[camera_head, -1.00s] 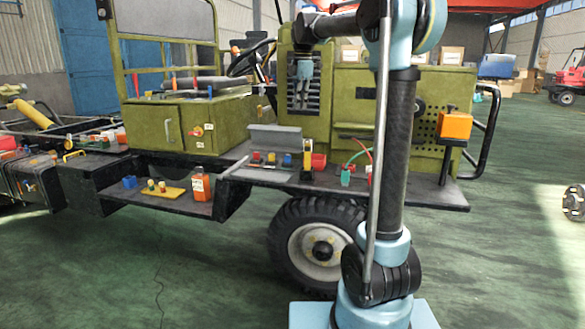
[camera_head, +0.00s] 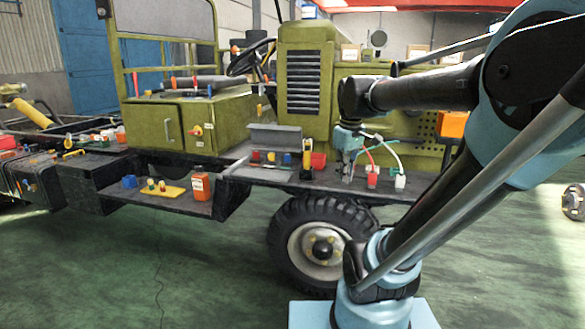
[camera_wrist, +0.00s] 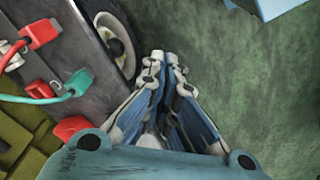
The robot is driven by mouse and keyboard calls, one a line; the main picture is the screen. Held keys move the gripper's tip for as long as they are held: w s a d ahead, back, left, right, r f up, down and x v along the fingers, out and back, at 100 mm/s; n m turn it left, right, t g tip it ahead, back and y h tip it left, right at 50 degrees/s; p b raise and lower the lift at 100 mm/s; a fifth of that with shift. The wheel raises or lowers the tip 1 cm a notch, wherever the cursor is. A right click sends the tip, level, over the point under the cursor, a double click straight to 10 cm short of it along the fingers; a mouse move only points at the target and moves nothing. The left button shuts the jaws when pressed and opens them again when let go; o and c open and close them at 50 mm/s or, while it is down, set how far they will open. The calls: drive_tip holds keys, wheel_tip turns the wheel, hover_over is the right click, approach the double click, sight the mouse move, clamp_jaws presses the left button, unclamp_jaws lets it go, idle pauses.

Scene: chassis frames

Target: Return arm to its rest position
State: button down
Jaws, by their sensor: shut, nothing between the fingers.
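My gripper (camera_head: 347,180) hangs downward at the forearm's end, in front of the truck's side shelf. In the wrist view my gripper (camera_wrist: 166,60) is shut, with its fingertips together and nothing between them. Its tips show over the green floor, just off the shelf edge. No contact with the shelf or its parts is visible.
The shelf (camera_head: 270,173) holds a red connector (camera_head: 372,178), a white connector (camera_head: 400,181) and cables close to my gripper. A truck wheel (camera_head: 323,250) is below; it also shows in the wrist view (camera_wrist: 117,45). The green floor (camera_head: 190,280) in front is clear.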

drive_tip(key=s+d+f+m, duration=0.3)
drive_tip(key=s+f+m, duration=0.4)
drive_tip(key=s+f, duration=0.5)
wheel_tip(320, 180, down, 4)
drive_tip(key=shift+s+m, duration=0.2)
drive_tip(key=shift+m, duration=0.1)
drive_tip(key=shift+d, duration=0.1)
drive_tip(key=shift+w+f, duration=0.2)
drive_tip(key=shift+w, duration=0.3)
